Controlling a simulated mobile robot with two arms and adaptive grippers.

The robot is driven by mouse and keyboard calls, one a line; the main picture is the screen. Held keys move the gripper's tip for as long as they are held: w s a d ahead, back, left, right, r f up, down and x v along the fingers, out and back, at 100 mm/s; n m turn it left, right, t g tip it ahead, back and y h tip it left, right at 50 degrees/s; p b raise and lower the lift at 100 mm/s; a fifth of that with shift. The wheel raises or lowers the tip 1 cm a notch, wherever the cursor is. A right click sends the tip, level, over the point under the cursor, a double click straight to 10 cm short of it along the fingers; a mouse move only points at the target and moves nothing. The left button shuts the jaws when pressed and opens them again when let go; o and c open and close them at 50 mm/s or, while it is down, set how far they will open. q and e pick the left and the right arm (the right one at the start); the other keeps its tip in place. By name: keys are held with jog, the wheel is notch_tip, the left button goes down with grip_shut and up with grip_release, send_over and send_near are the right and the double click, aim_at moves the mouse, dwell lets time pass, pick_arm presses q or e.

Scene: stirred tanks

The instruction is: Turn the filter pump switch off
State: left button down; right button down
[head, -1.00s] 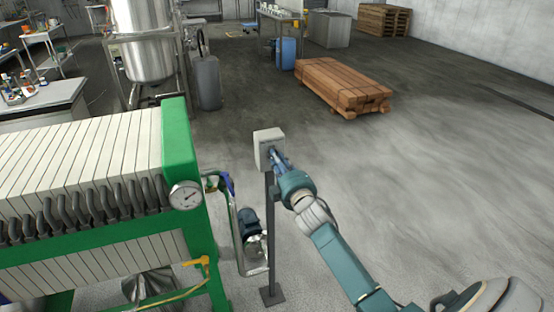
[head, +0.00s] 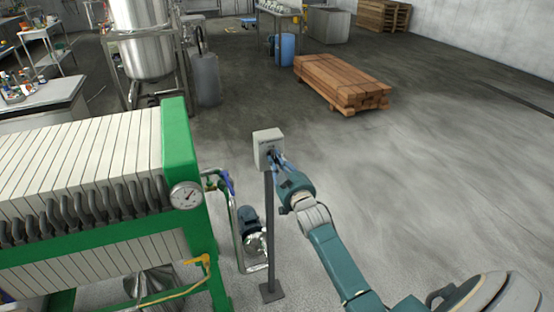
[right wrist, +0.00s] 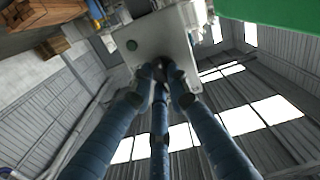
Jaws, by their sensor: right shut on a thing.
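The filter pump switch box (head: 267,142) is a light grey box on top of a dark post, right of the green filter press. My right gripper (head: 274,157) is at the front of the box. In the right wrist view the blue fingers (right wrist: 163,76) come together on a small dark switch knob (right wrist: 152,67) on the face of the grey box (right wrist: 178,38). The fingers hide most of the knob, so its turn position cannot be told. A round dark green spot (right wrist: 131,45) shows on the box face beside the fingers. My left gripper is not in view.
The green filter press (head: 180,150) with a round gauge (head: 186,195) stands left of the post. A pump (head: 250,228) with pipes sits low between them. A timber stack (head: 340,82) lies farther back. The floor on the right is clear.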

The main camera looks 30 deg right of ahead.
jog(key=shift+f+m, duration=0.1)
jog(key=shift+m, duration=0.5)
jog(key=c, duration=1.7)
grip_release()
jog(key=shift+o, duration=0.2)
jog(key=v, duration=1.2)
